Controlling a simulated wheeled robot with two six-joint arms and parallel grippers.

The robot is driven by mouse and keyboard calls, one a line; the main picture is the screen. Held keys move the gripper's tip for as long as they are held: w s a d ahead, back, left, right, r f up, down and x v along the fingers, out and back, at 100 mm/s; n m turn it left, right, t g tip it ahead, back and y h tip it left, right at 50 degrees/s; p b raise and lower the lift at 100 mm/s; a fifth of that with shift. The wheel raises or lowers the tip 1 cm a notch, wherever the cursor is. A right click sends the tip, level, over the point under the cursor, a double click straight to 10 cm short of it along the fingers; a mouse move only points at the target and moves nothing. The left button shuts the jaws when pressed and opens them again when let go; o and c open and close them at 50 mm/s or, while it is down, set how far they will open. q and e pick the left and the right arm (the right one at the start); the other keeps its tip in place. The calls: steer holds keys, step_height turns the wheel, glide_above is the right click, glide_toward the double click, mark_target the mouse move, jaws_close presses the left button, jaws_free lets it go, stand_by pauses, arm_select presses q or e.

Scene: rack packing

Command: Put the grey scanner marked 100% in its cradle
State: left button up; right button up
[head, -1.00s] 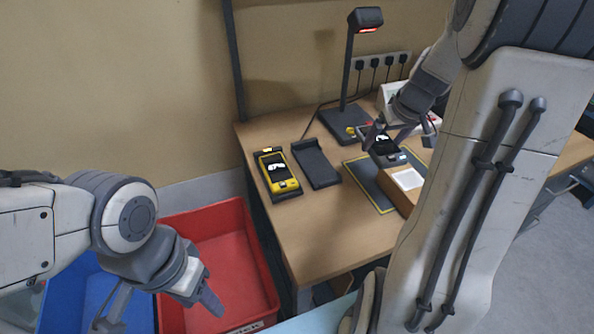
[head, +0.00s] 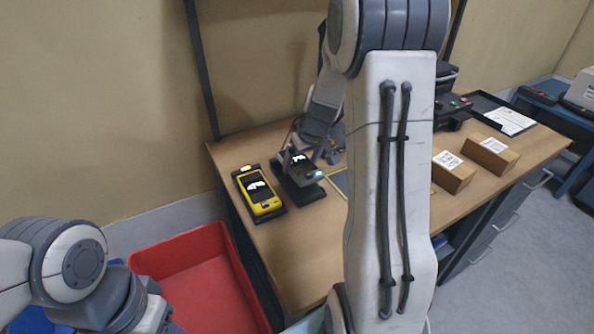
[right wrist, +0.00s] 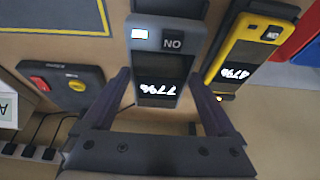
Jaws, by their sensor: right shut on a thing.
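My right gripper (head: 308,157) is shut on a grey scanner (head: 304,171) over a black cradle (head: 303,189), left of the table's middle. The cradle is partly hidden under it; I cannot tell whether they touch. In the right wrist view the scanner (right wrist: 157,60) sits between the fingers of the gripper (right wrist: 165,95). Its lit figures are upside down and I cannot read them surely. A yellow scanner (head: 260,193) lies in its own black cradle just to the left. My left gripper is mostly cut off at the lower left edge, its jaws unclear.
Two cardboard boxes (head: 452,175) with labels stand on the right of the table. A red bin (head: 195,280) stands on the floor at the left. In the right wrist view, a dark box (right wrist: 62,86) with a red and a yellow button stands left of the gripper.

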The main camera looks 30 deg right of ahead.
steer(key=shift+w+a+f, duration=0.15)
steer(key=shift+w+f, duration=0.05)
steer(key=shift+f+b, duration=0.3)
steer(key=shift+f, duration=1.6)
steer(key=shift+f, duration=0.15)
steer(key=o, duration=1.3)
